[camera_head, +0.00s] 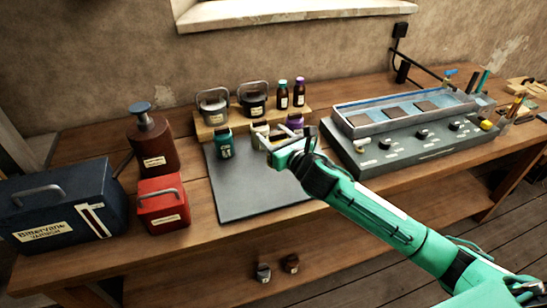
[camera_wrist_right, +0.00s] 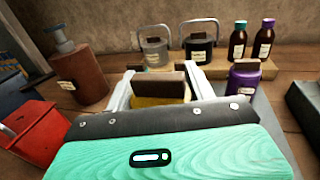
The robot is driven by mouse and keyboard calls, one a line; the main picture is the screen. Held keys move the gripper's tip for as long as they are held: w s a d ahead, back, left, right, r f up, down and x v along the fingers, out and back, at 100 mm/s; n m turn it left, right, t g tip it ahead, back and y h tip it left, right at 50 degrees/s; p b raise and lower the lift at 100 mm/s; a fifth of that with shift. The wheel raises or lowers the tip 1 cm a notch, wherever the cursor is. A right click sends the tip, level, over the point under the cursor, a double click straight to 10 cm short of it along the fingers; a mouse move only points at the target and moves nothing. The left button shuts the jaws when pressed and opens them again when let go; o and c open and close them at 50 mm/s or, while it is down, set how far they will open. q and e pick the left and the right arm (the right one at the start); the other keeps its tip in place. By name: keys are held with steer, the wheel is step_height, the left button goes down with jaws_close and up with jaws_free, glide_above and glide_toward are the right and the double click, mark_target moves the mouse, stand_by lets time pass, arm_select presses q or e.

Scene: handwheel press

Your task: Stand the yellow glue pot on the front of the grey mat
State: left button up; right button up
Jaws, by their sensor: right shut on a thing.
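The yellow glue pot (camera_wrist_right: 158,100), with a dark brown lid, is between the two pale fingers of my right gripper (camera_head: 275,138), which is shut on it. In the head view my gripper hides most of the pot. The gripper is over the back part of the grey mat (camera_head: 255,190), near the wooden rack; I cannot tell whether the pot touches the mat. The front of the mat is bare. A teal pot (camera_head: 224,144) is at the mat's back left, and a purple pot (camera_head: 295,122) is behind the gripper. My left gripper is not in view.
A wooden rack (camera_head: 205,132) with two handled pots and two dark bottles stands behind the mat. A red can (camera_head: 163,205), a brown pump bottle (camera_head: 152,142) and a blue box (camera_head: 60,205) are left. A grey trough unit (camera_head: 400,145) is right.

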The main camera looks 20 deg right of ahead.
step_height(320, 180, down, 4)
steer(key=shift+r, duration=0.1)
step_height(320, 180, down, 3)
steer(key=shift+r, duration=0.15)
steer(key=shift+f, duration=0.45)
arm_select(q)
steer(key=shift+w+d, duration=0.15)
arm_select(e)
steer(key=shift+f+b, duration=0.2)
steer(key=shift+b, duration=0.1)
steer(key=o, duration=1.6)
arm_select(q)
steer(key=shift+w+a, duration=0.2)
